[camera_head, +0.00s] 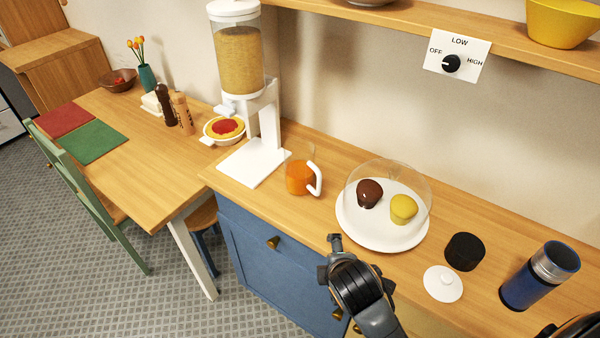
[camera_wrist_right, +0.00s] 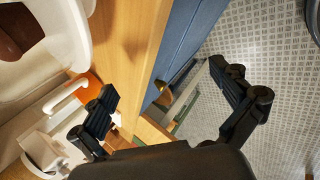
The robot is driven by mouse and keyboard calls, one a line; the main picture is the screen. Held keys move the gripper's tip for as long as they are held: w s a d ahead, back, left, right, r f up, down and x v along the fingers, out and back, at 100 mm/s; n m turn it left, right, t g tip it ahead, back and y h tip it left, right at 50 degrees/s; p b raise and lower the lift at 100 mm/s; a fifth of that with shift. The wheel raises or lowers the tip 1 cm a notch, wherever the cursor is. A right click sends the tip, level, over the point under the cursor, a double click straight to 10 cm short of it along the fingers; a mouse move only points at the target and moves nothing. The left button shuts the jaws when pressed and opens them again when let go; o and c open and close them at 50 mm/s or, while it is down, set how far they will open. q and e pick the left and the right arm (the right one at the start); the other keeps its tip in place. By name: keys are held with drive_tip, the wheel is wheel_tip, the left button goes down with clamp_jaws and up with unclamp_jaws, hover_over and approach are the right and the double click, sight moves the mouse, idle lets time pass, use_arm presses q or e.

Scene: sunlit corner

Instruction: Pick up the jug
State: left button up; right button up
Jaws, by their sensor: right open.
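The jug (camera_head: 299,178) is a clear vessel with orange contents and a white handle on its right side. It stands upright on the wooden counter, just right of the white dispenser's base. In the right wrist view the jug (camera_wrist_right: 93,86) shows at the left, partly hidden behind a finger, with its handle toward the camera. My right gripper (camera_head: 338,262) is over the counter's front edge, in front of and to the right of the jug, apart from it. Its fingers are spread and empty in the right wrist view (camera_wrist_right: 165,90). My left gripper is not in view.
A white plate (camera_head: 381,239) with two cakes under a clear dome stands right of the jug. The dispenser (camera_head: 255,160) is close on its left. A black cylinder (camera_head: 464,250), a white lid (camera_head: 442,284) and a blue tumbler (camera_head: 530,285) stand farther right. Bare counter lies before the jug.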

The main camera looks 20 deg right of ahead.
drive_tip(key=w+a+r+n+t+h, duration=0.1)
drive_tip(key=w+a+r+n+t, duration=0.15)
drive_tip(key=w+r+n, duration=0.65)
drive_tip(key=n+t+h, duration=0.2)
drive_tip(key=n+t, duration=0.1)
drive_tip(key=n, duration=0.5)
approach(300, 147)
drive_tip(key=x, duration=0.2)
drive_tip(key=p+x, duration=0.1)
drive_tip(key=x, duration=0.2)
drive_tip(key=shift+s+f, duration=0.1)
drive_tip(key=shift+f, duration=0.2)
drive_tip(key=shift+s, duration=0.1)
drive_tip(key=shift+c, duration=0.4)
drive_tip(key=c, duration=1.5)
drive_tip(key=shift+r, duration=0.15)
drive_tip(key=shift+c, duration=1.2)
drive_tip(key=shift+r, duration=0.15)
